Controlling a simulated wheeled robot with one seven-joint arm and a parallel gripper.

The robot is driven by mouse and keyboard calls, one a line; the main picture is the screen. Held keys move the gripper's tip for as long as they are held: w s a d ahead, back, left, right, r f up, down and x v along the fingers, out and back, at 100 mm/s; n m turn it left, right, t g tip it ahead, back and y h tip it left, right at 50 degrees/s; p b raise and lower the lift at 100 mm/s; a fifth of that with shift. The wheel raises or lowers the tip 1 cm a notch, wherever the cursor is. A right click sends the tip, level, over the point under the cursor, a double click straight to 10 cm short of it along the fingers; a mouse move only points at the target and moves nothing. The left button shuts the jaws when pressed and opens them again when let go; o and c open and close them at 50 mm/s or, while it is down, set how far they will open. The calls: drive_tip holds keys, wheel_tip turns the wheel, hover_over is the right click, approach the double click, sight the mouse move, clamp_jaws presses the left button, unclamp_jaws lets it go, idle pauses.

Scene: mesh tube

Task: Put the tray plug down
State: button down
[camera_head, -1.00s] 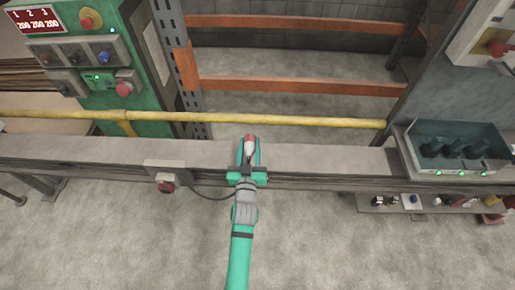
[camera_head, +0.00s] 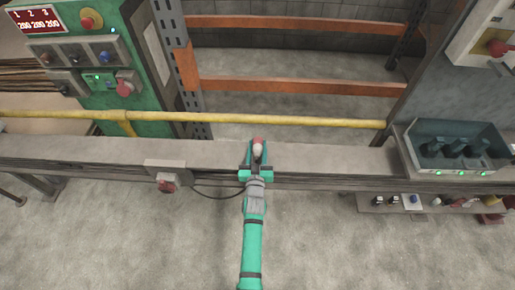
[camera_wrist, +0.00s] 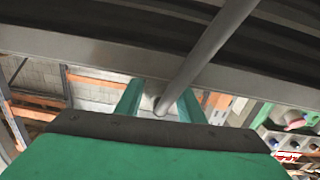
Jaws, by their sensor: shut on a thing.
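The plug (camera_head: 258,150) has a red end and a pale body. My gripper (camera_head: 257,155) is shut on it, over the grey rail at mid-picture. In the wrist view, the green fingers of my gripper (camera_wrist: 160,103) close around a grey rod-like part (camera_wrist: 207,50) that runs up and to the right. I cannot tell whether this is the plug's body or a cable. The dark teal tray (camera_head: 417,161) sits at the right, with several dark round pieces (camera_head: 457,148) in it and green lights on its front. My gripper is well to the left of it.
A yellow bar (camera_head: 250,121) runs behind the rail (camera_head: 110,152). A green control cabinet (camera_head: 142,75) stands at the left. A small red button box (camera_head: 166,182) hangs under the rail. A low shelf of small parts (camera_head: 425,204) is below the tray. The floor in front is clear.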

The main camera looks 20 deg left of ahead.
drive_tip(key=shift+f, duration=0.25)
drive_tip(key=shift+f, duration=0.15)
drive_tip(key=shift+s+a+f, duration=0.15)
drive_tip(key=shift+f, duration=0.25)
drive_tip(key=c, duration=1.2)
unclamp_jaws()
